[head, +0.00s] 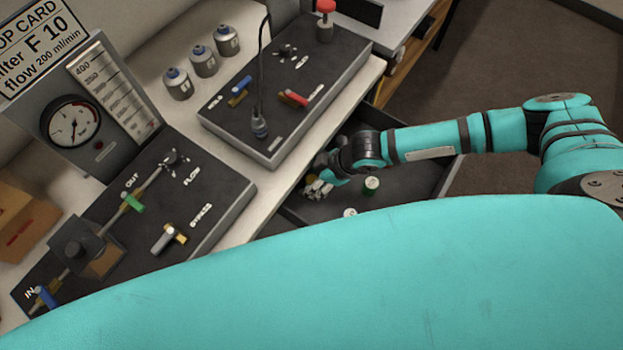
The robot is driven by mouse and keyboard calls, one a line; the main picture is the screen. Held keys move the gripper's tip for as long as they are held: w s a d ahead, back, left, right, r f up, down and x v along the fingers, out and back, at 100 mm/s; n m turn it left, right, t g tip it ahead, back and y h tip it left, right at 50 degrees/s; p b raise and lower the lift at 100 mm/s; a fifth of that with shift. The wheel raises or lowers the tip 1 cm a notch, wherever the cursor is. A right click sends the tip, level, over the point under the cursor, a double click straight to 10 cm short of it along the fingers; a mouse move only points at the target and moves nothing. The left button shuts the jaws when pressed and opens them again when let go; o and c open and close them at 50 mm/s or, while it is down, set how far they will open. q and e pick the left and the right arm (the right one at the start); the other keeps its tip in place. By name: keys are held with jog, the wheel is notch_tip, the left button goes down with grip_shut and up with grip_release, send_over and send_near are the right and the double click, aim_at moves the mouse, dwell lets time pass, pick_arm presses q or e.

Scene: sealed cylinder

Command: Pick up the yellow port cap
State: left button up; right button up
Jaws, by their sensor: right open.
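My right gripper (318,189) is over the left part of an open dark drawer (424,172), with its fingers pointing down and left. It is open, and I see nothing held in it. A white round top (350,212) shows lower down, partly cut off by my own teal body. I cannot make out a yellow port cap for certain; it may be hidden by the gripper or by my body. My left gripper is not in view.
A panel with blue, yellow and red handles (285,85) lies on the bench beside the drawer. A valve panel (215,195) with a gauge (72,123) stands at left. Several grey canisters (203,61) stand behind. My teal body blocks the lower view.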

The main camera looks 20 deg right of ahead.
jog(key=shift+c, duration=1.1)
jog(key=c, duration=0.9)
jog(key=shift+r, duration=0.45)
jog(key=d, duration=0.1)
jog(key=s+d+b, duration=0.1)
jog(key=d, duration=0.1)
jog(key=shift+s+d+b, duration=0.2)
jog(key=shift+s+b, duration=0.2)
notch_tip(320, 180, up, 14)
